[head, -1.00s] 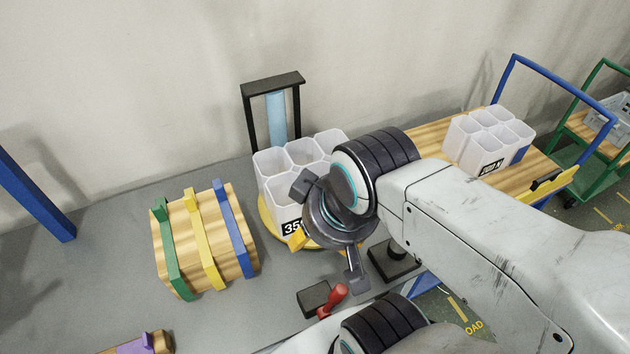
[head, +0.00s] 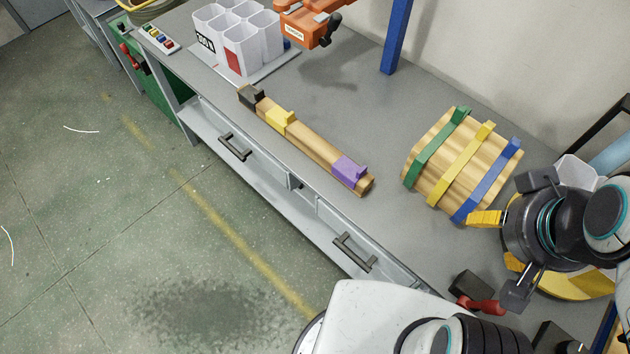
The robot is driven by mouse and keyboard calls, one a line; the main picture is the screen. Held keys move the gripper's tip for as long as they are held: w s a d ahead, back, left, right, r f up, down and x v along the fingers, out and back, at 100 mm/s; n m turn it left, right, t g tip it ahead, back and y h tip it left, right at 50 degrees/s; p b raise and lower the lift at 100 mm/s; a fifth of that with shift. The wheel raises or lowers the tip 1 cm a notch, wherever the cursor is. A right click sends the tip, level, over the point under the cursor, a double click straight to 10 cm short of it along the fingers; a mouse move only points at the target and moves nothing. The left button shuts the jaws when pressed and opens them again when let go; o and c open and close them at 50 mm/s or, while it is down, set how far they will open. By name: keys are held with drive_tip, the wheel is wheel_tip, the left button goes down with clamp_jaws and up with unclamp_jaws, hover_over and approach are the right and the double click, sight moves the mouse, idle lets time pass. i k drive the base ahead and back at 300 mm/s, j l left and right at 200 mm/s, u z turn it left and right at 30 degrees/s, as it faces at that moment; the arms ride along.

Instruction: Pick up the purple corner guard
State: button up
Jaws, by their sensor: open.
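The purple corner guard (head: 349,170) sits on the right end of a wooden bar (head: 315,148) lying on the grey workbench (head: 372,115). A yellow guard (head: 281,120) is mid-bar and a dark one (head: 250,96) is at the far left end. My gripper (head: 500,256) is at the right of the view, open and empty, well apart from the purple guard. One fingertip is yellow and stands close to the strapped wooden block.
A wooden block (head: 437,163) with green, yellow and blue straps stands between the purple guard and my gripper. A red-handled clamp (head: 478,300) lies near the bench's front edge. White cell boxes (head: 238,38) and an orange device (head: 308,22) stand at the far left. A blue post (head: 397,35) rises behind.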

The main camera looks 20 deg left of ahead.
sight(344, 168)
drive_tip(key=u, duration=1.05)
drive_tip(key=z, duration=2.2)
drive_tip(key=u, duration=2.2)
drive_tip(key=i+j+u, duration=0.2)
drive_tip(key=i+j, duration=0.2)
